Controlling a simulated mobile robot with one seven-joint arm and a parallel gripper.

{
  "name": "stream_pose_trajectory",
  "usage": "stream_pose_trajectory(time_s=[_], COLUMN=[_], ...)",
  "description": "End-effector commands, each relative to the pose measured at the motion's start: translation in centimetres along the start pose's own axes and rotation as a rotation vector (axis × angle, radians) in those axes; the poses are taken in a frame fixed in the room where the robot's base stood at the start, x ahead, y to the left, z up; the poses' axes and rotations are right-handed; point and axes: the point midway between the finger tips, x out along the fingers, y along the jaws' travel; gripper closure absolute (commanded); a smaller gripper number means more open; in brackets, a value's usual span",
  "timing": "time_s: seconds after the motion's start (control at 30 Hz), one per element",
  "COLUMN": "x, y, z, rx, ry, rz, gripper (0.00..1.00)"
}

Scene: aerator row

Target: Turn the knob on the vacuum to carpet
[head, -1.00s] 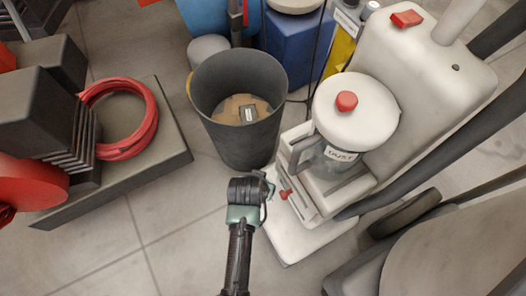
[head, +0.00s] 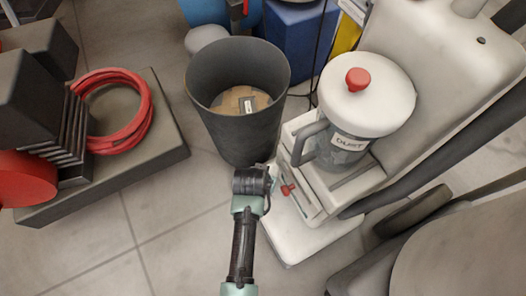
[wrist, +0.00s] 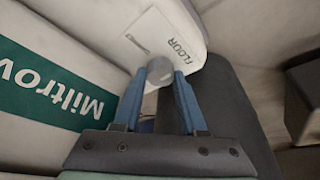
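The vacuum is a white upright machine (head: 420,55) on the right of the head view, with a dust canister (head: 365,95) labelled DUST. In the wrist view a round grey knob (wrist: 159,71) sits on its white panel (wrist: 165,35), by the word FLOOR. No carpet label is readable. My gripper (wrist: 160,76) has its two blue fingers on either side of the knob, at or very near its sides; contact is unclear. In the head view my gripper (head: 266,182) is low beside the vacuum's front, and the grey knob cannot be made out there.
A dark bin (head: 235,125) with cardboard inside stands just beyond my gripper. A red hose coil (head: 143,125) lies on a dark platform (head: 165,165) at left. A small red lever (head: 288,189) sits on the vacuum base. Floor is clear at lower left.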

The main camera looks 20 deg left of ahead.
Motion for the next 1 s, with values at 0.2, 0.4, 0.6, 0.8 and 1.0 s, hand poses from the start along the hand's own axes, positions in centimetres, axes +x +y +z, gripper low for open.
stream_pose_trajectory(time_s=[0.2,0.4,0.6,0.8,1.0], x=[0.00,-0.14,-0.45,-0.17,0.04], y=[0.00,0.04,0.14,0.17,0.16], z=[0.01,-0.04,-0.18,-0.08,-0.02], rx=[0.000,-0.011,-0.122,-0.223,-0.246], ry=[0.000,-0.001,-0.004,-0.002,0.001], rz=[0.000,-0.004,-0.051,-0.093,-0.103], gripper=[1.00,1.00,1.00,1.00,1.00])
